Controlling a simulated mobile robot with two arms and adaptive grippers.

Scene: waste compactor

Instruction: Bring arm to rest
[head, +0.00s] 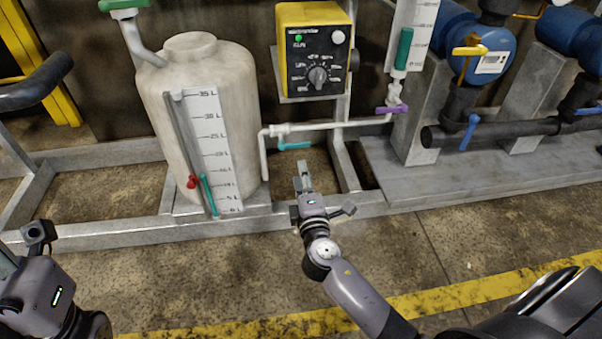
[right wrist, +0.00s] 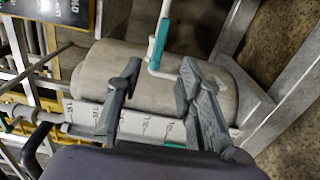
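My right arm (head: 355,292) reaches up from the lower right of the head view. My right gripper (head: 302,172) is over the metal frame, just below the teal valve handle (head: 294,145). In the right wrist view the two fingers of my right gripper (right wrist: 158,82) stand apart with nothing held between them. The cream tank (right wrist: 140,60) lies behind them in that view. My left arm (head: 45,292) is at the lower left edge of the head view; its fingertips are cut off or hidden, so their state does not show.
The cream tank (head: 205,90) with a litre scale stands at the left on a grey frame (head: 130,233). A yellow control box (head: 314,50) and blue pumps (head: 485,50) stand behind. The concrete floor (head: 200,280) in front is clear, with a yellow line.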

